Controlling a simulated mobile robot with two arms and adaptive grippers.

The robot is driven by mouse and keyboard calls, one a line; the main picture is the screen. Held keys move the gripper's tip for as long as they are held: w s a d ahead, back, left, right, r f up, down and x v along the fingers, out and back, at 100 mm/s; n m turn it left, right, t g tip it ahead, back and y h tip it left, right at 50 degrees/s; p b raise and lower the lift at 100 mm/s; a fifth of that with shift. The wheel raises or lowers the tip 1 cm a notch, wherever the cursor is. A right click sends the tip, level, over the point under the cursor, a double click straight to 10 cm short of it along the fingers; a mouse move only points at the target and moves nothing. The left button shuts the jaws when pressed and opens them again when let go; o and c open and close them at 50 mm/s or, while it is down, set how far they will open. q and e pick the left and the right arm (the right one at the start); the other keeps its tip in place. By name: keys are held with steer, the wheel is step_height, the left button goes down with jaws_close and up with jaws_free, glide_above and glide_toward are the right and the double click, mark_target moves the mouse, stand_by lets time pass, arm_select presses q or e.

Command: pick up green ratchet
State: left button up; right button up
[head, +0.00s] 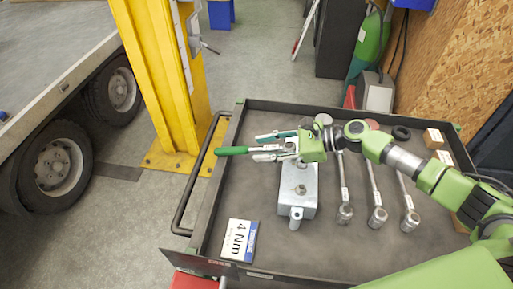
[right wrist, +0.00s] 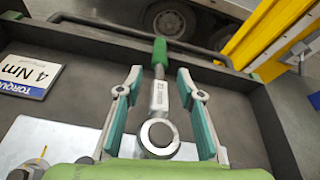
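The green ratchet (head: 232,150) has a green handle and a metal shaft and head. It points left near the left side of the tray. In the right wrist view the ratchet (right wrist: 160,96) lies lengthwise between the fingers, with its round head nearest the palm and its green handle beyond the fingertips. My right gripper (head: 257,148) is open around the shaft, with teal-padded fingers on either side. In the right wrist view a gap shows between each finger of the gripper (right wrist: 160,77) and the shaft. My left gripper is not in view.
The dark tray (head: 345,265) has raised edges and a side handle (head: 184,185). A grey metal block (head: 297,190) stands beneath my right gripper. A "4 Nm" card (head: 239,240) lies in front. Several other wrenches (head: 376,195) lie to the right. A yellow post (head: 160,80) stands behind left.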

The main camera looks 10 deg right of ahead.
jaws_close()
steer(key=shift+r, duration=0.1)
